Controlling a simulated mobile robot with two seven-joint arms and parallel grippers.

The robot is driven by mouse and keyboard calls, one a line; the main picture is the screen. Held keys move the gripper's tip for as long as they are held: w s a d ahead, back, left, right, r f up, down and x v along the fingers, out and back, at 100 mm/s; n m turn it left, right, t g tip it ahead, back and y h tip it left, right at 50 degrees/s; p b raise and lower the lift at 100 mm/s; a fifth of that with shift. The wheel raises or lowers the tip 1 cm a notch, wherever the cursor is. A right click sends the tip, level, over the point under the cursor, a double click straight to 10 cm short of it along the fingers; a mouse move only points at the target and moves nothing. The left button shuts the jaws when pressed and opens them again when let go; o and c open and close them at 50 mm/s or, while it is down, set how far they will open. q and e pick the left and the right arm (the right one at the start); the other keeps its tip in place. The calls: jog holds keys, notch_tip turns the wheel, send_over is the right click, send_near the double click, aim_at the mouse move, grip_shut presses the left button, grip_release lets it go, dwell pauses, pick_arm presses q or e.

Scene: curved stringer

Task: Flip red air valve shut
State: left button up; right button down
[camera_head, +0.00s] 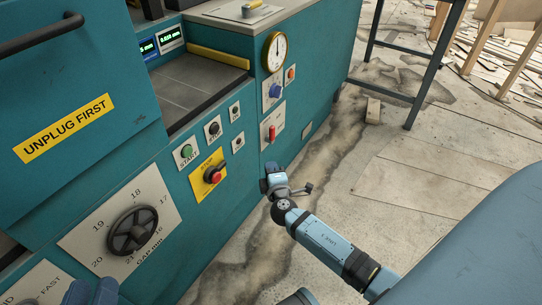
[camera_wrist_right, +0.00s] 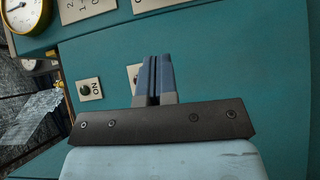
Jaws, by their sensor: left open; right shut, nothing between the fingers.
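The red lever (camera_head: 272,133) stands upright on a white plate on the teal machine's front, below a blue knob (camera_head: 276,90). It looks like the air valve, though its label is too small to read. My right gripper (camera_head: 274,172) is shut and empty, below the lever and apart from it, near the machine front. In the right wrist view its closed blue fingers (camera_wrist_right: 155,76) lie before the teal panel, and the red lever cannot be made out. My left gripper (camera_head: 91,292) is open at the bottom left edge, partly cut off.
A yellow-ringed gauge (camera_head: 274,52) sits above the blue knob. A red stop button (camera_head: 216,175) on a yellow plate and a green start button (camera_head: 187,151) are left of my right gripper. A black handwheel (camera_head: 133,230) juts out further left.

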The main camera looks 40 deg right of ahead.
pick_arm(q)
jog(key=shift+s+d+f, duration=0.1)
pick_arm(e)
jog(key=shift+w+d+f, duration=0.15)
jog(key=shift+w+f, duration=0.1)
jog(key=shift+w, duration=0.15)
jog(key=b, duration=0.2)
send_near(271, 139)
jog(key=w+a+r, duration=0.2)
jog(key=w, duration=0.3)
jog(key=d, duration=0.1)
jog(key=w+d, duration=0.1)
jog(key=d+b, duration=0.1)
jog(key=shift+w+d+r, duration=0.15)
jog(key=shift+w+d, duration=0.2)
jog(key=shift+d, duration=0.05)
pick_arm(q)
notch_tip(271, 139, down, 3)
jog(key=shift+d+f+m+g, duration=0.15)
jog(key=shift+m+g, duration=0.15)
jog(key=shift+g, duration=0.4)
pick_arm(e)
jog(key=shift+d, duration=0.1)
jog(key=shift+r, duration=0.1)
